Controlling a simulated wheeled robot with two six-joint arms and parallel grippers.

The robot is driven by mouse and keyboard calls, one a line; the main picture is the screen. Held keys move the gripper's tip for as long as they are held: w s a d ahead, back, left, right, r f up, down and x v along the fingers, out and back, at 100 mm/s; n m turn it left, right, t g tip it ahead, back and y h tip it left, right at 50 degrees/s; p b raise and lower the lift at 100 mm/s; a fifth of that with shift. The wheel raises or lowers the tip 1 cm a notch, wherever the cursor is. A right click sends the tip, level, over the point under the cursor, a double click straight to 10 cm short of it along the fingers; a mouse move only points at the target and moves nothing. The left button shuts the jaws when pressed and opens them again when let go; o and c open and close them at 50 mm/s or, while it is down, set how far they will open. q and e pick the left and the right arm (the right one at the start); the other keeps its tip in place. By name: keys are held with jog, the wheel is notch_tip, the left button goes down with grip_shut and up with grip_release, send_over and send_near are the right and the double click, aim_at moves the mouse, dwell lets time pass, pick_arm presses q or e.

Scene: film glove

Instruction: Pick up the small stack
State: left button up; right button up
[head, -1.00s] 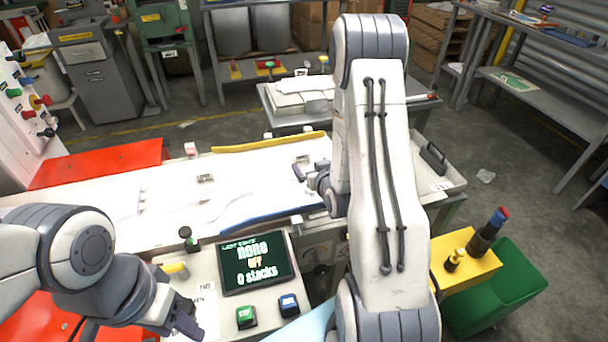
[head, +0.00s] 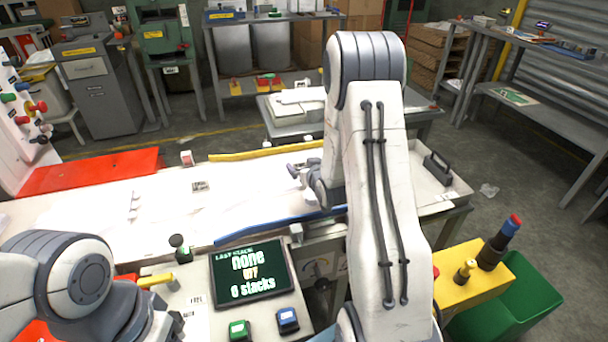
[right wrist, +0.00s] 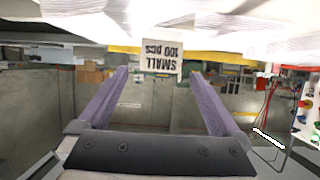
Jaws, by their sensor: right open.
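In the head view the right gripper (head: 294,171) is low over the white table (head: 110,215), partly hidden by my arm. My left arm is at the lower left, its fingers out of frame.
A screen (head: 252,270) reads "last stack none" and "0 stacks". Green (head: 239,330) and blue (head: 288,319) buttons sit below it. A yellow bar (head: 265,150) and a blue bar (head: 275,225) edge the table. A green bin (head: 520,295) stands at right.

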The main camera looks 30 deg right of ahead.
jog(key=shift+x, duration=0.8)
grip_shut()
